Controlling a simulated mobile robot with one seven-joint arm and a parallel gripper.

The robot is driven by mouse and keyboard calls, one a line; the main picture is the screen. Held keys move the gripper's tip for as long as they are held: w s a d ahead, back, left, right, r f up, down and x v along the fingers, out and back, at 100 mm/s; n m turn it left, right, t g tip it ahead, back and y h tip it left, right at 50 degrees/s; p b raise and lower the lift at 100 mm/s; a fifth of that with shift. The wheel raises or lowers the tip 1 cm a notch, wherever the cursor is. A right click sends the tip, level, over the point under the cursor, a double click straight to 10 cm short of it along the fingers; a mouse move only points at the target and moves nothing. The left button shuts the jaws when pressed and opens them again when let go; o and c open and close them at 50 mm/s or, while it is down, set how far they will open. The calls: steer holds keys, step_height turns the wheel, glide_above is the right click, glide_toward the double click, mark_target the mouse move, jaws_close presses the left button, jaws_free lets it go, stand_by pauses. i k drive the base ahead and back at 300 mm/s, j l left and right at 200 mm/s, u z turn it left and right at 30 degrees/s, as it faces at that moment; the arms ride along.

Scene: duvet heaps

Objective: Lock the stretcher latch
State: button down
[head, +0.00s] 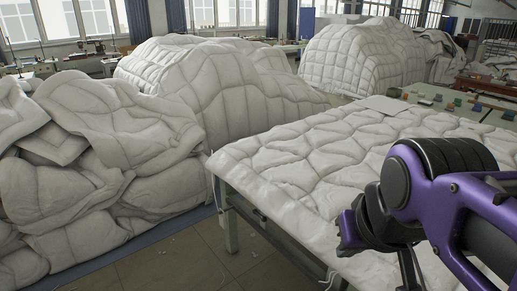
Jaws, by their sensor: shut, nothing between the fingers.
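I cannot make out a stretcher latch in the head view. A quilted white duvet (300,160) lies spread over a pale work table (262,222), covering most of its top and hanging a little over the edge. My purple and black arm reaches in from the right above the duvet. My gripper (409,272) points down at the bottom edge, partly cut off by the frame. It is shut and holds nothing. I cannot tell whether it touches the duvet. The arm hides the right part of the table.
Folded duvets (100,165) form a tall heap at left. Larger heaps (215,85) and (365,55) stand behind. Tiled floor (180,262) shows between left heap and table.

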mark_target(264, 219)
steer(key=l+u, duration=0.1)
steer(key=u, duration=0.15)
steer(key=i+j+u, duration=0.15)
steer(key=i+j, duration=0.4)
steer(key=i+j+u, duration=0.1)
steer(key=i+j, duration=0.4)
steer(key=i, duration=0.2)
steer(key=l+z, duration=0.15)
steer(key=l, duration=0.2)
steer(key=j+u, duration=0.15)
steer(key=j, duration=0.2)
